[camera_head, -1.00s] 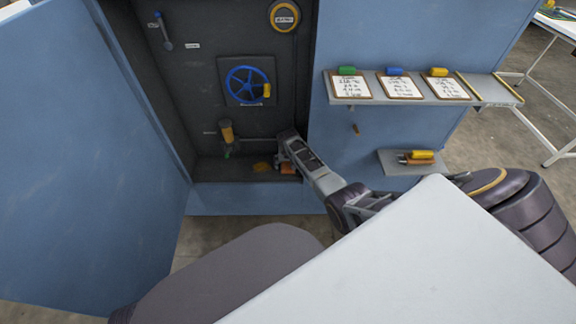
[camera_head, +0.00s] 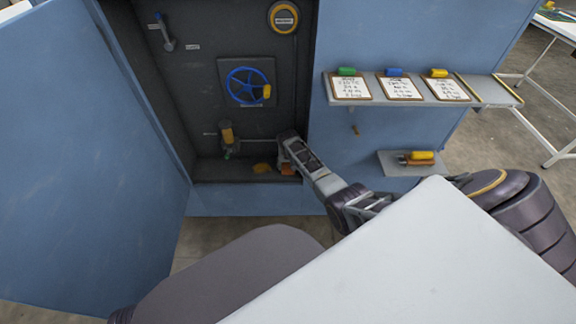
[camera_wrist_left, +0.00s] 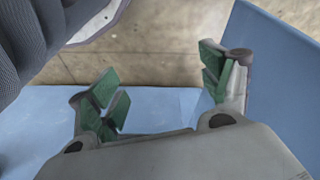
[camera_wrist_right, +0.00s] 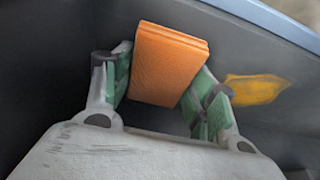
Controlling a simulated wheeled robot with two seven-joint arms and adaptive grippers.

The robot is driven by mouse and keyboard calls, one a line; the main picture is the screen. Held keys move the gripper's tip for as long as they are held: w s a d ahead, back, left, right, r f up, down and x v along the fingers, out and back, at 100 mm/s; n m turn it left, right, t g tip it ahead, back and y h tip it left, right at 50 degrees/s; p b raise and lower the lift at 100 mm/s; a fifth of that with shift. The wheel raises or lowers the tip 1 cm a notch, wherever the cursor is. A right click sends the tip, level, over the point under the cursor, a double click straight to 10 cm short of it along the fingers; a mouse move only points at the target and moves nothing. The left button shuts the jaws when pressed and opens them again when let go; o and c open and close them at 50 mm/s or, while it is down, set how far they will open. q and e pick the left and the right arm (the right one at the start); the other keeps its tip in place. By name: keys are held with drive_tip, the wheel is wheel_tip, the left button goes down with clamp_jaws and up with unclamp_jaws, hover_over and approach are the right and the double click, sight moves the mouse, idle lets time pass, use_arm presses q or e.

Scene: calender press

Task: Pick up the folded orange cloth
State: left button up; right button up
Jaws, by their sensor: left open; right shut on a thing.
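The folded orange cloth (camera_wrist_right: 168,65) is a thick, layered block between the green fingertips of my right gripper (camera_wrist_right: 165,90) in the right wrist view. The gripper is shut on it. In the head view the cloth (camera_head: 288,169) is a small orange patch at the front right of the cabinet floor, partly hidden by my right gripper (camera_head: 283,156). I cannot tell if it still touches the floor. My left gripper (camera_wrist_left: 160,90) is open and empty in the left wrist view, with pale floor and blue panel behind it.
A yellow-orange flat patch (camera_head: 262,168) lies on the cabinet floor left of the cloth; it also shows in the right wrist view (camera_wrist_right: 255,89). A valve with an orange handle (camera_head: 227,132) and a blue handwheel (camera_head: 246,86) are nearby. The cabinet's right wall edge (camera_head: 312,100) is close.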

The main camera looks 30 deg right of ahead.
sight(288, 165)
drive_tip(key=shift+s, duration=0.1)
drive_tip(key=shift+r+p, duration=0.4)
drive_tip(key=shift+r, duration=0.5)
use_arm(q)
wheel_tip(288, 165, down, 6)
drive_tip(key=s+a+g+p, duration=0.1)
drive_tip(key=p, duration=0.2)
drive_tip(key=shift+s+y, duration=0.15)
drive_tip(key=shift+y, duration=0.15)
use_arm(e)
wheel_tip(288, 165, up, 9)
drive_tip(key=shift+f, duration=0.2)
use_arm(q)
drive_tip(key=shift+a, duration=0.15)
use_arm(e)
drive_tip(key=o, duration=0.4)
drive_tip(key=c, duration=0.4)
drive_tip(key=shift+o, duration=0.2)
use_arm(q)
drive_tip(key=shift+p, duration=0.3)
use_arm(e)
drive_tip(key=shift+a, duration=0.1)
